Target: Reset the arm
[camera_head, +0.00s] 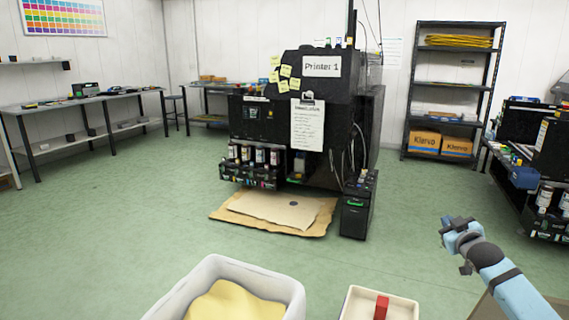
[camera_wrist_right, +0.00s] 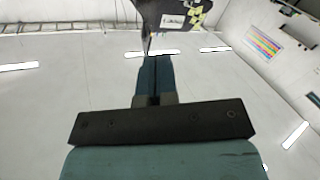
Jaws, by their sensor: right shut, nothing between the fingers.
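My right arm comes in from the lower right in the head view, light blue with dark bands. My right gripper (camera_head: 456,224) is raised in front of the robot, over the green floor, and is shut and empty. In the right wrist view the gripper (camera_wrist_right: 154,98) points toward the ceiling and white walls, with nothing held. My left gripper is not in view.
A black machine labelled Printer 1 (camera_head: 318,90) stands ahead, with ink bottles (camera_head: 260,156) on a low shelf and cardboard (camera_head: 270,209) on the floor before it. A white bin (camera_head: 290,290) with yellow content and a tray (camera_head: 405,308) holding a red object (camera_head: 381,306) are close below.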

